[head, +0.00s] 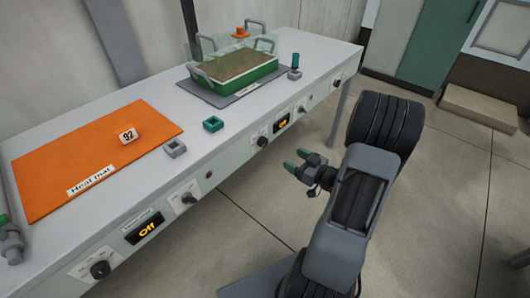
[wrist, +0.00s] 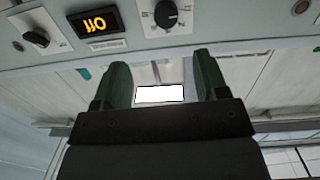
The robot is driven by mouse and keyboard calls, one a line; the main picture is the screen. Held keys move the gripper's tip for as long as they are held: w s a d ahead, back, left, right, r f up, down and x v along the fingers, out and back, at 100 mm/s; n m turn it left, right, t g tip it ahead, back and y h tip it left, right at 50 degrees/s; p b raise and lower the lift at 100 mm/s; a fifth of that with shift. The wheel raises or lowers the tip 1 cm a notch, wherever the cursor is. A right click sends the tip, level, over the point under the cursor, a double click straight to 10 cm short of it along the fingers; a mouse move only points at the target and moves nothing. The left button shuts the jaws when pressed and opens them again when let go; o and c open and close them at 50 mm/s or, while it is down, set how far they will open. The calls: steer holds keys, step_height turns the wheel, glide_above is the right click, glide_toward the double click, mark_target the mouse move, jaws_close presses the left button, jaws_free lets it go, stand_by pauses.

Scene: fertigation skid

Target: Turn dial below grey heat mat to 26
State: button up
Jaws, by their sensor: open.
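The grey heat mat (head: 217,101) lies under a green planted tray on the far part of the bench. On the front panel below it is a dark dial (head: 262,141), left of a small display (head: 282,122) with orange text. In the wrist view, which is upside down, the dial (wrist: 167,15) shows at the top with a white pointer and scale, and the display (wrist: 98,20) reads Off. My gripper (head: 297,160) is open and empty, in front of the panel and apart from the dial. Its green fingers (wrist: 162,65) point towards the panel.
A smaller knob (head: 302,108) sits right of that display. Nearer are an orange heat mat (head: 75,170), another Off display (head: 145,227) and its dial (head: 100,270). The green tray (head: 235,75) has handles.

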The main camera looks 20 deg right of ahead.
mark_target(265, 144)
steer(key=shift+y, duration=0.4)
steer(key=b+x, duration=0.2)
steer(key=x, duration=1.1)
steer(key=shift+a+f, duration=0.1)
steer(key=shift+a, duration=0.05)
steer(key=c, duration=0.9)
